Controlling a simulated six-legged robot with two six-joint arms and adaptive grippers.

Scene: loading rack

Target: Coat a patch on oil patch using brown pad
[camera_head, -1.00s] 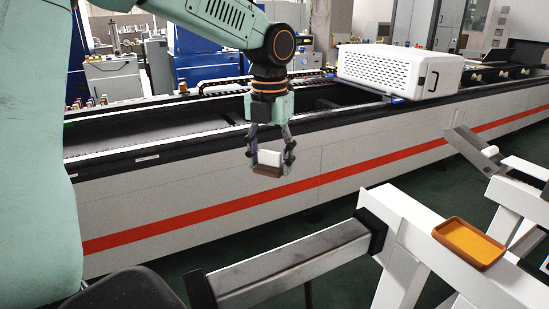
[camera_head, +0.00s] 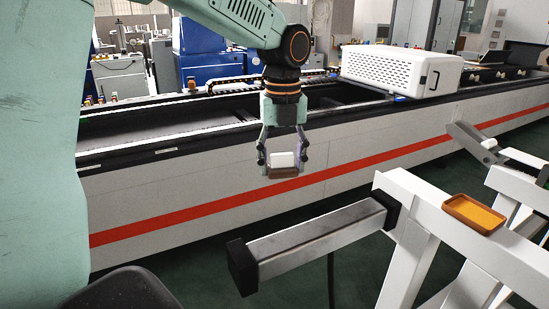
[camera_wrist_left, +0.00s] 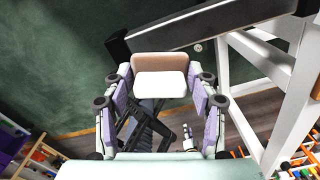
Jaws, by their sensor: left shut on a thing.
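My left gripper (camera_head: 283,160) hangs pointing down in front of the long white machine side. It is shut on the brown pad (camera_head: 284,173), which has a white upper part and a brown underside. In the left wrist view the pad (camera_wrist_left: 160,62) sits between the fingers, its brown part at the far side. The pad is in the air above and behind the grey metal beam. A brown-rimmed tray with an orange-yellow inside (camera_head: 474,213) lies on the white rack at the right, apart from the pad. My right gripper is not in view.
A grey square beam (camera_head: 315,240) with black end caps joins the white rack frame (camera_head: 418,215) in the foreground. The long machine (camera_head: 180,200) with a red stripe runs behind. A white perforated box (camera_head: 402,72) stands on it.

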